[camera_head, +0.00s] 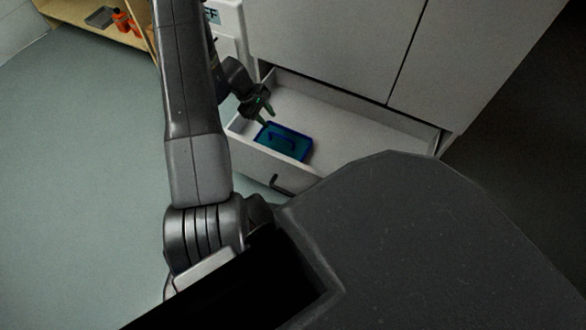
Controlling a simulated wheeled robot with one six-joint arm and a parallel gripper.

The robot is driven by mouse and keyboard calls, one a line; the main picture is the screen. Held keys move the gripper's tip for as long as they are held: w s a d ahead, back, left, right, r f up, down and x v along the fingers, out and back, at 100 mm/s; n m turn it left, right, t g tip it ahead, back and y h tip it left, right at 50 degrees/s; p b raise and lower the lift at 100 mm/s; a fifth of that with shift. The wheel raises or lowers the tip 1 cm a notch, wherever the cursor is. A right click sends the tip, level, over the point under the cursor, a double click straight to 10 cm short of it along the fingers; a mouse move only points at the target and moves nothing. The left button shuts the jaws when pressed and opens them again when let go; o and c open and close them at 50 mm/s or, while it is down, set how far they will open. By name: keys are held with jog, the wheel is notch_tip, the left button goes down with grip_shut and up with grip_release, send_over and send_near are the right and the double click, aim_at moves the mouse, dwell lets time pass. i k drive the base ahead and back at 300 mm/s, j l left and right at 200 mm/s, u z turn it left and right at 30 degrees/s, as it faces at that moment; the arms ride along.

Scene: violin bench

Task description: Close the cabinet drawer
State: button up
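The cabinet (330,35) is white and stands at the upper right. Its bottom drawer (350,128) is pulled out, with a dark handle (281,184) on its front. A blue box (284,142) with a dark handle lies inside the drawer, near its left front corner. My gripper (264,116) is above the drawer's left side, close to the blue box. Its fingers look apart with nothing between them. I cannot tell whether it touches the drawer or the box. My own body hides the right part of the drawer front.
A wooden shelf (92,22) with orange items (126,22) stands at the upper left. A white unit with a small display (212,16) stands left of the cabinet. The grey-green floor (80,160) on the left is clear.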

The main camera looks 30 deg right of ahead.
aim_at(343, 127)
jog(key=z, duration=1.75)
